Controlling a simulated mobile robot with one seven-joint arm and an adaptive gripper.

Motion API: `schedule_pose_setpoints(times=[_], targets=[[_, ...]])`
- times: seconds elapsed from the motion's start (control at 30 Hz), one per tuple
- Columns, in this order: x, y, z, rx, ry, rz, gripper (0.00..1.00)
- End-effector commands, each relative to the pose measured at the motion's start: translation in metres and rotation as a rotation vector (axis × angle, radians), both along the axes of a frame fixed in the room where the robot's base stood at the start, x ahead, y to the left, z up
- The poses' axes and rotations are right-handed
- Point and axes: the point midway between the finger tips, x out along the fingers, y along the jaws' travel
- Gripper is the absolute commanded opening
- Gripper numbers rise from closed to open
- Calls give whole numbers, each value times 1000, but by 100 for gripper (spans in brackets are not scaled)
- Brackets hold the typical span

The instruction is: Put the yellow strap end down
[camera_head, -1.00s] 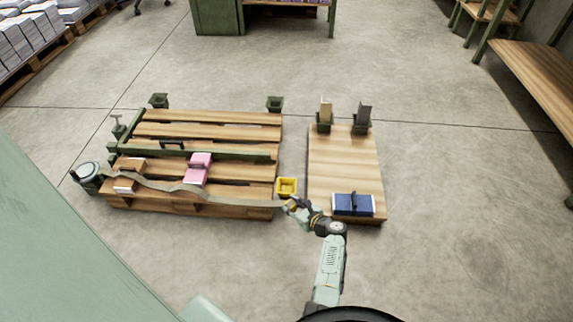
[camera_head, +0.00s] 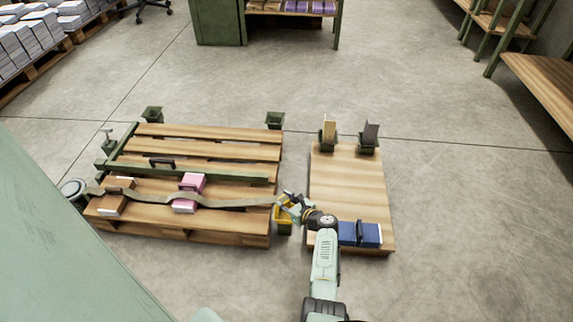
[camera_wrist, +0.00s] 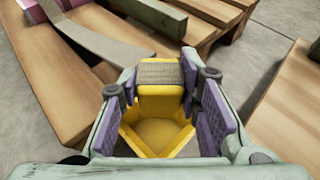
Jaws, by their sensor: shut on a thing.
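My gripper (camera_head: 285,203) is shut on the yellow strap end (camera_wrist: 160,91), which sits between the purple finger pads in the wrist view. A short piece of grey-brown webbing (camera_wrist: 160,73) shows just beyond the yellow part. The strap (camera_head: 235,203) runs left from my gripper across the pallet (camera_head: 190,226), over a pink-and-white stack (camera_head: 190,187) and a brown-and-white one (camera_head: 112,203), toward a round reel (camera_head: 73,188). A yellow open bin (camera_head: 284,222) stands below my gripper, between the pallet and a wooden board. It also shows beneath the strap end in the wrist view (camera_wrist: 157,136).
A green bar (camera_head: 210,174) with a black handle lies across the pallet. The board (camera_head: 347,190) at right carries a blue bundle (camera_head: 360,235) near my arm. Green bins (camera_head: 275,120) stand behind the pallet. Floor is clear at the right.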

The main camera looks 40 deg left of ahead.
Motion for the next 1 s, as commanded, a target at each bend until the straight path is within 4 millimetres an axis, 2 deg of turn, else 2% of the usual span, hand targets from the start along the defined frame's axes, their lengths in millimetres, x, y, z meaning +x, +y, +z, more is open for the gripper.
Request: schedule_pose_setpoints(times=[0.03,0.17,0.47,0.67,0.7,1.0], targets=[[-4,2,-19,-2,4,2,1],[-7,9,-36,-2,3,6,1],[-7,11,-35,-1,3,6,1],[-7,11,-41,-2,3,6,1],[-7,11,-42,-2,3,6,32],[-7,10,-40,-2,3,6,51]])
